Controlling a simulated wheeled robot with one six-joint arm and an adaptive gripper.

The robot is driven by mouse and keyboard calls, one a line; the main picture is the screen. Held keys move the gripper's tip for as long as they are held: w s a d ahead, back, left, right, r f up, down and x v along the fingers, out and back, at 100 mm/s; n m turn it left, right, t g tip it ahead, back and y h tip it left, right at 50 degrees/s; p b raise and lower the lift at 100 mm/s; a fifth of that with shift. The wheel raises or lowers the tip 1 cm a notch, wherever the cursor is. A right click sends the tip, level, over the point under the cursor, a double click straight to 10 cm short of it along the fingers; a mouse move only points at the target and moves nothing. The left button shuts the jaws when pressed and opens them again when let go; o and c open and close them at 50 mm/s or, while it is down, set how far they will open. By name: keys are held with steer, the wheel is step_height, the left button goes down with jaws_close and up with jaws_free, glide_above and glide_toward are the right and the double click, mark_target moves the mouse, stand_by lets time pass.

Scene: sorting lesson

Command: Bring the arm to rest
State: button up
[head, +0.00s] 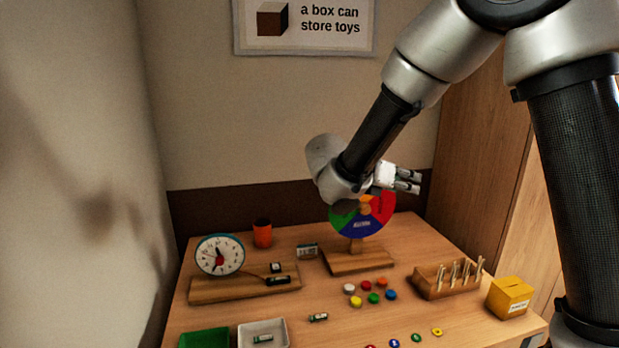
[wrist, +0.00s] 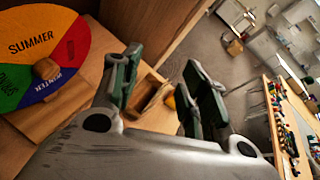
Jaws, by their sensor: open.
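My gripper (head: 407,180) is raised above the back of the table, in front of the colour wheel in the head view. In the wrist view its two fingers (wrist: 160,95) stand apart with nothing between them, so it is open and empty. My arm reaches in from the upper right, bent at the elbow, and its wrist hides the upper left of the wheel. The season wheel (head: 363,222) also fills the left of the wrist view (wrist: 32,45), close beside the gripper.
A wooden panel stands behind at the right.

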steer(key=s+d+r+m+g+y, duration=0.3)
steer(key=s+d+m+g+y, duration=0.15)
steer(key=s+d+m, duration=0.9)
steer(key=s+m+t+y, duration=0.2)
steer(key=s+m+y, duration=0.5)
steer(key=s+m, duration=0.6)
steer(key=shift+s+d+f, duration=0.3)
steer(key=shift+s+f, duration=0.15)
steer(key=shift+s, duration=0.65)
steer(key=shift+m, duration=0.25)
